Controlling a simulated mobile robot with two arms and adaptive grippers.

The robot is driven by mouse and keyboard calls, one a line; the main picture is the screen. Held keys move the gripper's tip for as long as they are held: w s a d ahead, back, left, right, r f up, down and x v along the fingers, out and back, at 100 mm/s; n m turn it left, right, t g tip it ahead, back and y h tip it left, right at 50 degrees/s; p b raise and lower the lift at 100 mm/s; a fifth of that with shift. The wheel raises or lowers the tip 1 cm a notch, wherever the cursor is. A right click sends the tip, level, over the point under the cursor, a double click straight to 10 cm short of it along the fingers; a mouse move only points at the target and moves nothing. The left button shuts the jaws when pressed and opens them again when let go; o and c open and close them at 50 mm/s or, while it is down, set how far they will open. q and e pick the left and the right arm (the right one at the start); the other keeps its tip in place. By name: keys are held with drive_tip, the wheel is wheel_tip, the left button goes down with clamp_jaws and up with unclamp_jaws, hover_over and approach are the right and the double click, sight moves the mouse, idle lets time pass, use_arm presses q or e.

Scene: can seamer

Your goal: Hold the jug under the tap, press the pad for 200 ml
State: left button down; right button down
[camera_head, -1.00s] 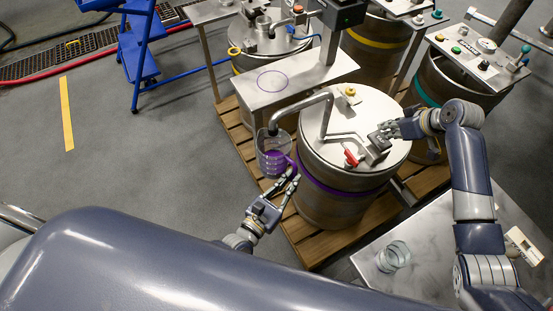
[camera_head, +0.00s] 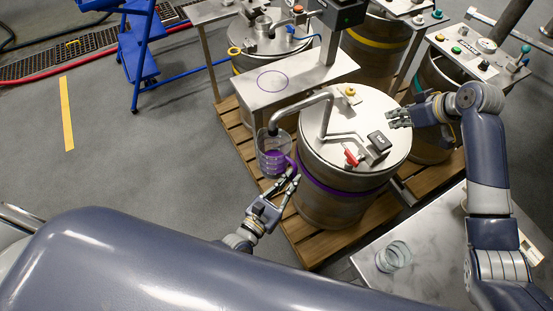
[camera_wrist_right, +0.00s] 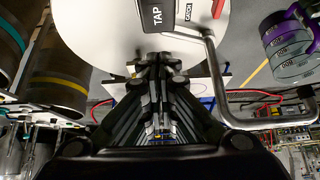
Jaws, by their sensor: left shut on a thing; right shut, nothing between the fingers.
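The clear jug (camera_head: 266,143) with purple on it is under the curved spout of the tap (camera_head: 306,104); it also shows in the right wrist view (camera_wrist_right: 288,48). My left gripper (camera_head: 290,179) is shut on the jug's purple handle, from below right. The black pad (camera_head: 379,141) sits on the lid of the purple-banded keg (camera_head: 330,200). In the right wrist view a black block (camera_wrist_right: 158,14) reads TAP. My right gripper (camera_head: 392,116) is shut and empty, over the lid's right edge, apart from the pad. The liquid level in the jug is too small to read.
A red lever (camera_head: 351,157) is on the keg lid beside the pad. A steel plate (camera_head: 290,80) on posts stands behind the jug. A glass (camera_head: 393,257) stands on the steel table (camera_head: 430,235) at front right. Other kegs stand behind.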

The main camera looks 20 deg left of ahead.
use_arm(q)
drive_tip(key=shift+r, duration=0.1)
use_arm(e)
drive_tip(key=v, duration=1.1)
use_arm(q)
drive_tip(key=s+d, duration=0.3)
drive_tip(key=s, duration=0.8)
drive_tip(key=shift+s+d, duration=0.15)
drive_tip(key=shift+s, duration=0.15)
use_arm(e)
drive_tip(key=shift+f, duration=0.25)
idle(0.3)
